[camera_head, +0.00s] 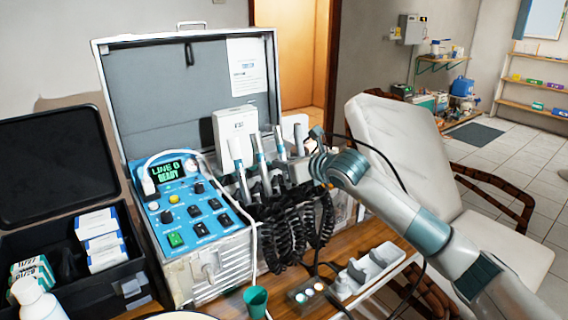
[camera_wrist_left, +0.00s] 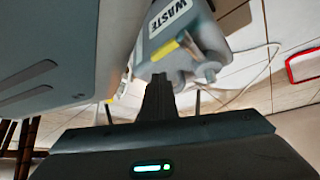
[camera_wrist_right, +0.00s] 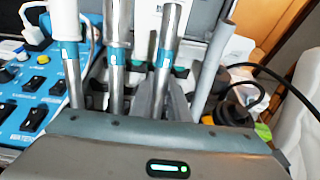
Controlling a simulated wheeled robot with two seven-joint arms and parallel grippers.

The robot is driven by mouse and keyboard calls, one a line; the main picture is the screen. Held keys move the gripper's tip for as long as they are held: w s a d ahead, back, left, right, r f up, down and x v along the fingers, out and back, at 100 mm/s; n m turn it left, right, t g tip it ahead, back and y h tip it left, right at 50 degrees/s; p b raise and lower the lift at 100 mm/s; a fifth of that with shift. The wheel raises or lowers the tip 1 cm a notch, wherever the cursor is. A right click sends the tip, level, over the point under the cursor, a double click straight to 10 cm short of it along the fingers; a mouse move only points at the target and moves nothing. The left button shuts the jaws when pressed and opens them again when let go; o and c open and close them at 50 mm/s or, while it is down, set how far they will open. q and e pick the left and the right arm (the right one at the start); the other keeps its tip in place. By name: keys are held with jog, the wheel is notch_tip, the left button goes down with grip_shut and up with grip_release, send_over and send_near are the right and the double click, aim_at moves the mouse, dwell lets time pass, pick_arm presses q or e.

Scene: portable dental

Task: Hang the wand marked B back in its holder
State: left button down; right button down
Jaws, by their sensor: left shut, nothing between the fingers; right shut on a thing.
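Several wands stand in a row at the dental case's holder. In the right wrist view, a steel wand with a teal band (camera_wrist_right: 164,58) stands between the fingers of my right gripper (camera_wrist_right: 165,105), which is shut on it. I cannot read a letter on its band. Left of it stand another steel wand (camera_wrist_right: 116,55) and a white-topped wand (camera_wrist_right: 70,60); a plain grey wand (camera_wrist_right: 212,68) is on its right. The gripper hides the lower ends, so I cannot tell whether the held wand is seated. My left gripper (camera_wrist_left: 158,90) is shut and empty.
The blue control panel (camera_head: 185,212) is left of the wands. Black coiled cords (camera_head: 290,225) hang in front. A green cup (camera_head: 256,301) and white tray (camera_head: 366,270) are near the front. A grey WASTE container (camera_wrist_left: 180,40) is beyond my left gripper.

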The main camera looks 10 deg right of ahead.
jog(key=c, duration=1.6)
grip_release()
jog(key=shift+s, duration=0.1)
pick_arm(q)
jog(key=shift+f+b, duration=0.35)
jog(key=shift+f, duration=0.05)
pick_arm(e)
jog(key=shift+v, duration=4)
pick_arm(q)
jog(key=shift+r, duration=0.1)
pick_arm(e)
jog(key=shift+r, duration=0.1)
